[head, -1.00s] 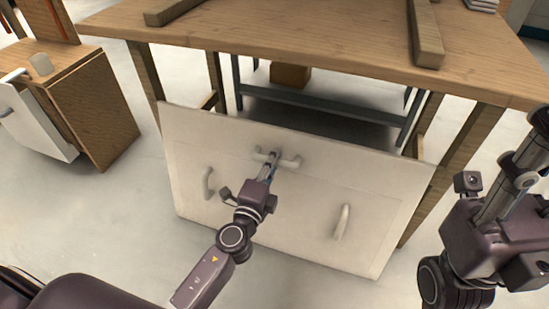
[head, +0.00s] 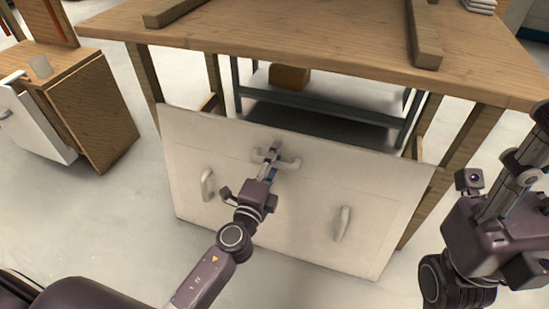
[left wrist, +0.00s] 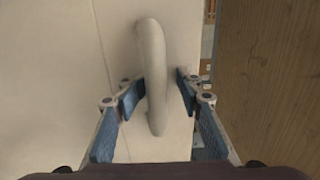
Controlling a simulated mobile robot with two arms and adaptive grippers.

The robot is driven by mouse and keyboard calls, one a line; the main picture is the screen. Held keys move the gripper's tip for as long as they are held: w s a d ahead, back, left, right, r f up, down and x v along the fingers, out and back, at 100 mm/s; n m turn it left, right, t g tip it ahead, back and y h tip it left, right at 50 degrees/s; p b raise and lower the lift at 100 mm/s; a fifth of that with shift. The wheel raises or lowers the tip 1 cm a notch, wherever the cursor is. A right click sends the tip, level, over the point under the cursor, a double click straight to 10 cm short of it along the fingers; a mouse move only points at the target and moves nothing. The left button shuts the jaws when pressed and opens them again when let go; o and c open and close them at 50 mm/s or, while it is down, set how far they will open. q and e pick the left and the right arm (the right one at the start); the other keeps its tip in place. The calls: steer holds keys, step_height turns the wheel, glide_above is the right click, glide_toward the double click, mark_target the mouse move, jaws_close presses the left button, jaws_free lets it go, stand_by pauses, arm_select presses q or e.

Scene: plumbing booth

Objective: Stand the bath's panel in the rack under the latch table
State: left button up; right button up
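The bath's panel (head: 300,215) is a large white board with three handles. It stands tilted on its long edge at the front of the wooden latch table (head: 300,45), between the front legs. My left gripper (head: 271,156) is at the panel's upper middle handle (head: 289,161). In the left wrist view its fingers (left wrist: 160,95) are spread on either side of that handle (left wrist: 152,70), with a gap on the right side. My right gripper (head: 537,125) is away at the right edge, clear of the panel; its fingertips are not clear. The rack's slot and any latch are hidden.
A grey metal shelf (head: 322,107) with a brown box (head: 290,77) stands under the table, behind the panel. Two wooden bars lie on the tabletop. A wooden cabinet (head: 108,115) with an open white door (head: 35,125) is at the left. The floor in front is clear.

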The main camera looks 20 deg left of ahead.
arm_select(q)
steer(key=s, duration=1.2)
steer(key=shift+a+f, duration=0.2)
steer(key=shift+f, duration=0.05)
stand_by(0.4)
